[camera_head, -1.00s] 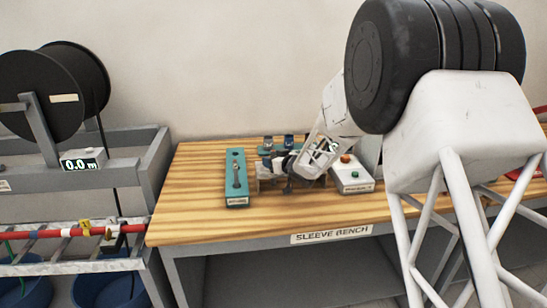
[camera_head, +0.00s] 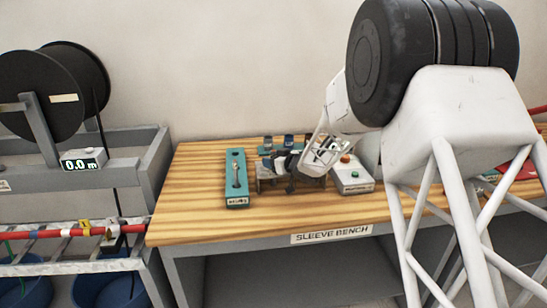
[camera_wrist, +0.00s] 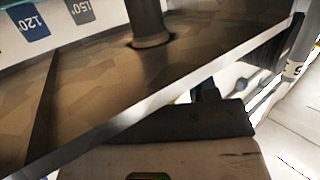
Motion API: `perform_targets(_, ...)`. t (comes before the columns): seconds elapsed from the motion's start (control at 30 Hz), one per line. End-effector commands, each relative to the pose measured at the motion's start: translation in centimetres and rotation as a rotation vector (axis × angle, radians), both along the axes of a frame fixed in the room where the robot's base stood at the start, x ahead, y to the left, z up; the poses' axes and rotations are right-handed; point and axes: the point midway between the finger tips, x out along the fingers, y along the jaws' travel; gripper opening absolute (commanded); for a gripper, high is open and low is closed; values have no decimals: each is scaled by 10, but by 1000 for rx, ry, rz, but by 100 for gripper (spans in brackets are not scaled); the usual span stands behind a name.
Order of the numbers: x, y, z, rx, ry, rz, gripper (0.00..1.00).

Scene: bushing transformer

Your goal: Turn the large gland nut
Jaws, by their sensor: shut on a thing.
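A small brown and dark fixture (camera_head: 268,172) stands on the bench, just left of the button box. My gripper (camera_head: 305,166) reaches down to the fixture's right side from the upper right. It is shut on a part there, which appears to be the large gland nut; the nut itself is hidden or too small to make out. In the wrist view a dark finger pad (camera_wrist: 190,122) lies along the edge of a brown metal plate (camera_wrist: 85,85).
A teal tray with a tool (camera_head: 237,192) lies left of the fixture. A box with red and green buttons (camera_head: 353,180) stands close on the right. Small blue items stand behind the fixture. The wooden bench top (camera_head: 195,215) is clear at the front left.

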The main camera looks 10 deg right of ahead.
Motion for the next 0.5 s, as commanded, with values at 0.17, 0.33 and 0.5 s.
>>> perform_targets(0.17, 0, 1, 0, 0, -1, 52, 30)
perform_targets(0.33, 0, 1, 0, 0, 0, 97, 30)
perform_targets(0.5, 0, 1, 0, 0, -1, 99, 30)
